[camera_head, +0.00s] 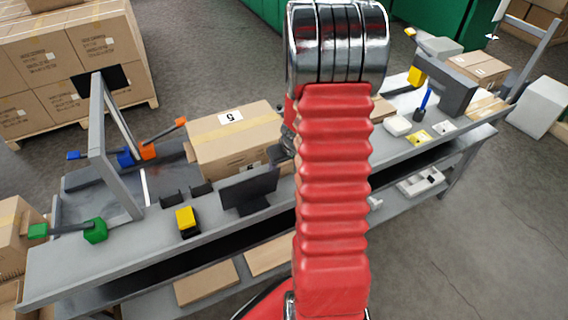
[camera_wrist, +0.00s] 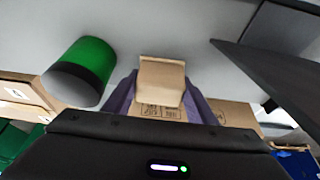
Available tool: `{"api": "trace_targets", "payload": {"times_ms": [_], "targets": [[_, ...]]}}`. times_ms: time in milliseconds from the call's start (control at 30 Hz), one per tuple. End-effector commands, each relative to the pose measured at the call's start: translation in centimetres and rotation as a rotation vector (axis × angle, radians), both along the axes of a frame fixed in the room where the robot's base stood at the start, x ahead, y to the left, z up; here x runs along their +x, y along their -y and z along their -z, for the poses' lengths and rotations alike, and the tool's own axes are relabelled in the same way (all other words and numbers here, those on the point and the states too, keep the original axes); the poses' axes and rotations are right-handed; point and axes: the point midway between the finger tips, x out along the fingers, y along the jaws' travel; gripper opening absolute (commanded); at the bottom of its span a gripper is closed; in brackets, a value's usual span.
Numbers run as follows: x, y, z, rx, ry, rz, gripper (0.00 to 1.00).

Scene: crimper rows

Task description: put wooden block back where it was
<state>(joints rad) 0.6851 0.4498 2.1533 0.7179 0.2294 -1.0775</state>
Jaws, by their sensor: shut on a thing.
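In the wrist view my gripper (camera_wrist: 160,88) has its two purplish fingers on either side of a tan block (camera_wrist: 162,72), which I take for the wooden block. The gripper is shut on it. Printed cardboard shows just below the block, between the fingers; I cannot tell whether it is a separate box behind. In the head view my red arm stands in front of the middle of the bench, and the block and fingertips are hidden behind it.
The grey workbench (camera_head: 70,262) carries a cardboard box marked 5 (camera_head: 235,140), a dark monitor (camera_head: 249,190), a yellow-topped item (camera_head: 186,220) and green-handled tool (camera_head: 94,231). A green cylinder (camera_wrist: 88,62) is left of the block in the wrist view; a dark panel (camera_wrist: 275,75) is right.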

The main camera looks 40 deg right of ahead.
Motion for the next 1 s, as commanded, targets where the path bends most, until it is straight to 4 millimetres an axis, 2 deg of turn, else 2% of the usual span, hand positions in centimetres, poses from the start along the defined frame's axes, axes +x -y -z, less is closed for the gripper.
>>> {"api": "trace_targets", "payload": {"times_ms": [67, 100, 333, 733, 1000], "targets": [[0.0, 0.0, 0.2, 0.000, 0.000, 0.001, 0.34], [0.0, 0.0, 0.2, 0.000, 0.000, 0.001, 0.53], [0.0, 0.0, 0.2, 0.000, 0.000, 0.001, 0.69], [0.0, 0.1, -0.1, -0.001, 0.001, 0.001, 0.70], [-0.8, -0.1, -2.3, -0.001, 0.003, 0.001, 0.70]]}}
